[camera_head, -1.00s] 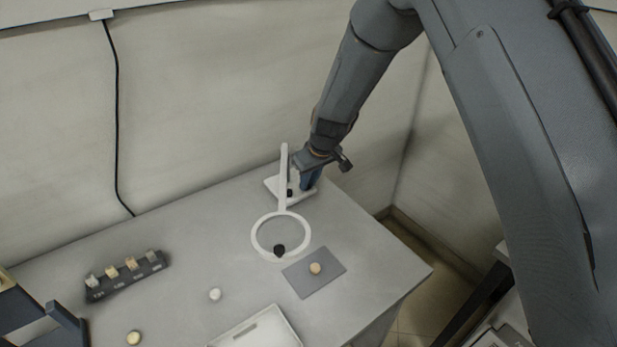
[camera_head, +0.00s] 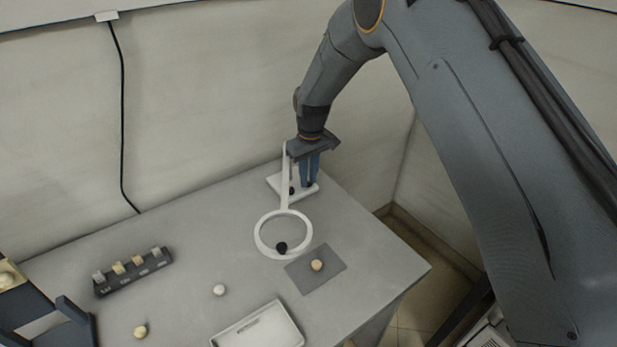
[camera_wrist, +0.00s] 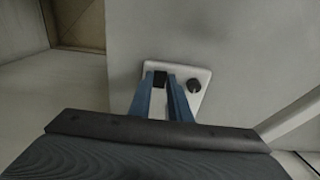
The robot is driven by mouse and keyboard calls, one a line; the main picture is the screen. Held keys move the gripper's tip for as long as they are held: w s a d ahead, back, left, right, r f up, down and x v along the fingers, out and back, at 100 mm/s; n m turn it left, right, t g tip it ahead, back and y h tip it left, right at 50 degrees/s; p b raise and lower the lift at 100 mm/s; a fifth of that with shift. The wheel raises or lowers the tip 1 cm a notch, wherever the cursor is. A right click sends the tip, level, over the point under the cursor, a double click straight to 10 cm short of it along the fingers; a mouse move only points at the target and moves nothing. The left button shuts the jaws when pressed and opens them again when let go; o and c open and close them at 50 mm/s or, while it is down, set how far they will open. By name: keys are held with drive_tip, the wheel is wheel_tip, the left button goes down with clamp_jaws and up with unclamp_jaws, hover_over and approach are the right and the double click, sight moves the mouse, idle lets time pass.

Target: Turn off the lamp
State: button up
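The lamp is a white ring (camera_head: 258,236) on a white stem (camera_head: 285,195) with a flat white base (camera_head: 273,181) near the table's back edge. I cannot tell whether it is lit. In the wrist view the base (camera_wrist: 205,76) carries a black block (camera_wrist: 160,78) and a round black knob (camera_wrist: 194,86). The knob also shows beside the stem (camera_head: 291,190). My gripper (camera_head: 309,183) points down over the base, right of the stem. Its two blue fingers are apart, one on each side of the black block. Whether they touch it is unclear.
A dark round piece (camera_head: 281,248) shows at the ring's near edge. A grey mat (camera_head: 300,279) bears a tan knob. A white tray (camera_head: 258,330), a white ball (camera_head: 219,290) and a dark rack (camera_head: 128,281) with several small pieces stand nearer. The table's right edge is close.

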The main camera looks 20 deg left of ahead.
sight(309, 184)
drive_tip(key=o, duration=0.4)
drive_tip(key=shift+a, duration=0.15)
drive_tip(key=shift+o, duration=0.2)
wheel_tip(309, 184, up, 8)
drive_tip(key=b, duration=0.2)
drive_tip(key=shift+s+d, duration=0.15)
drive_tip(key=shift+d, duration=0.15)
